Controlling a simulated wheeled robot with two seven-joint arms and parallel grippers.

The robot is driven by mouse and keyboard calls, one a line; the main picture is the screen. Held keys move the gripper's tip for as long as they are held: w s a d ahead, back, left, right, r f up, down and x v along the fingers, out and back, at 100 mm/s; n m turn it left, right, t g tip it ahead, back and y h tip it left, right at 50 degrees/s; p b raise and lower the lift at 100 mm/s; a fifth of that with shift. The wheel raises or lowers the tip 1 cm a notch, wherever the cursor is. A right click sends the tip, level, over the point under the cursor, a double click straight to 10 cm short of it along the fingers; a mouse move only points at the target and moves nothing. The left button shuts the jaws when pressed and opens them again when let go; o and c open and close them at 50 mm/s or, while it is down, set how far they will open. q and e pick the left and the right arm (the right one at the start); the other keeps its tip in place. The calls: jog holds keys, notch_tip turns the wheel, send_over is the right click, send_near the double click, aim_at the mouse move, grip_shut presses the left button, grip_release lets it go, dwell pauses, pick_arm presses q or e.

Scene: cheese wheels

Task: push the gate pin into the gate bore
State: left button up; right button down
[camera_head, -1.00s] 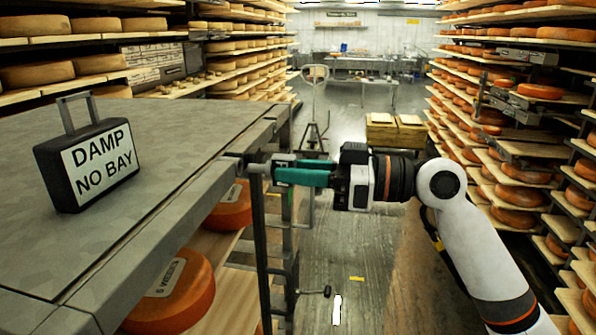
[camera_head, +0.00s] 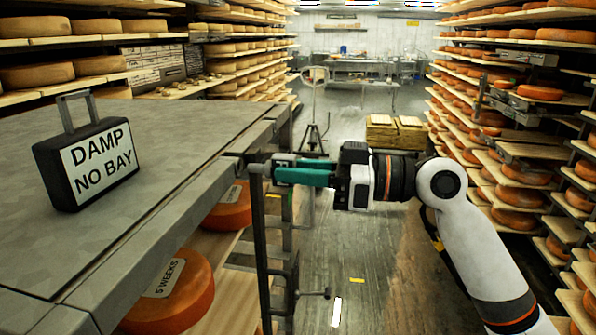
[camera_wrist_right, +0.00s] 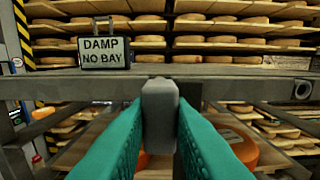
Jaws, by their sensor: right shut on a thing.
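My right gripper (camera_head: 275,171) reaches in from the right, at the right edge of the grey table. Its teal fingers are shut on a grey piece, which I take to be the gate pin (camera_head: 257,169). In the right wrist view the pin (camera_wrist_right: 160,112) is a grey block between the fingertips, in front of the table-edge rail. A small dark fitting (camera_head: 233,164) sits at the table edge just left of the pin; I cannot tell whether they touch. A round opening (camera_wrist_right: 302,90) shows in the rail at the right. My left gripper is out of view.
A black sign reading "DAMP NO BAY" (camera_head: 92,163) stands on the grey table (camera_head: 170,125). Orange cheese wheels (camera_head: 182,298) lie on a shelf below. Dark metal framework (camera_head: 262,260) stands under the gripper. The aisle floor (camera_head: 365,250) is mostly open.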

aim_at(271, 169)
jog(key=shift+w+a, duration=0.1)
jog(key=shift+a, duration=0.3)
jog(key=shift+a, duration=0.35)
jog(key=shift+w+a+p, duration=0.2)
jog(key=shift+a, duration=0.45)
jog(key=shift+w+a+p, duration=0.15)
jog(key=shift+a+p, duration=0.05)
jog(key=shift+a, duration=0.45)
jog(key=c, duration=1.5)
grip_release()
jog(key=shift+o, duration=1.3)
jog(key=shift+s, duration=0.1)
jog(key=shift+o, duration=0.2)
jog(key=shift+s+r, duration=0.15)
jog(key=shift+s, duration=0.05)
jog(key=shift+w, duration=0.1)
jog(key=shift+d, duration=0.1)
jog(key=shift+d, duration=0.1)
